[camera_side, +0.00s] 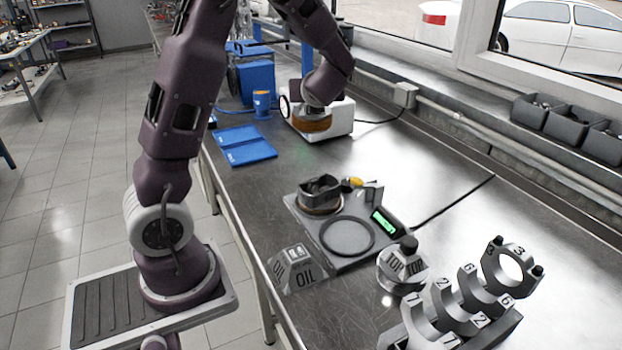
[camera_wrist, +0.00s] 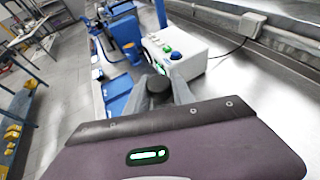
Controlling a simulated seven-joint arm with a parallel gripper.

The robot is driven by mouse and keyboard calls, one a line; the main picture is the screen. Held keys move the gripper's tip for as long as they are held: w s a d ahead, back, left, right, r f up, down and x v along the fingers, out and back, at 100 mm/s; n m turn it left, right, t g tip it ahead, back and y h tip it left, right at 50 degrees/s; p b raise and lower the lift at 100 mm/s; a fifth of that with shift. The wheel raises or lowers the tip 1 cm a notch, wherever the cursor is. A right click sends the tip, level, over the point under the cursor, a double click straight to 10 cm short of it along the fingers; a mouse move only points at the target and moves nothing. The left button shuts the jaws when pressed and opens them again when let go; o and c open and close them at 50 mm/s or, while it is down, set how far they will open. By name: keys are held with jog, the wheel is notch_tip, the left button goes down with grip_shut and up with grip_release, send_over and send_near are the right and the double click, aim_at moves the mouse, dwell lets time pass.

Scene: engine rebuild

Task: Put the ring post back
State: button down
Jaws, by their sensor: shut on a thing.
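My gripper (camera_side: 314,107) is at the far part of the bench, pointing down in front of a white box (camera_side: 340,117). In the wrist view its two grey fingers (camera_wrist: 170,85) are shut on a dark round-topped piece (camera_wrist: 158,84), which I take to be the ring post. In the side view a round brown-orange piece (camera_side: 312,123) shows directly under the gripper, against the white box. I cannot tell whether it is part of the held piece or whether it touches the bench. The held piece's lower part is hidden in the wrist view.
An OIL block (camera_side: 293,268), a TOP piece (camera_side: 402,265) and numbered caps (camera_side: 465,300) stand nearer. Blue mats (camera_side: 245,146) and a blue cup (camera_side: 262,104) are left of the gripper.

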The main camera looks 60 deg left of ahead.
notch_tip(320, 180, down, 16)
jog(key=shift+a+r, duration=0.15)
jog(key=shift+r, duration=0.05)
jog(key=c, duration=1.1)
grip_release()
jog(key=shift+f, duration=0.15)
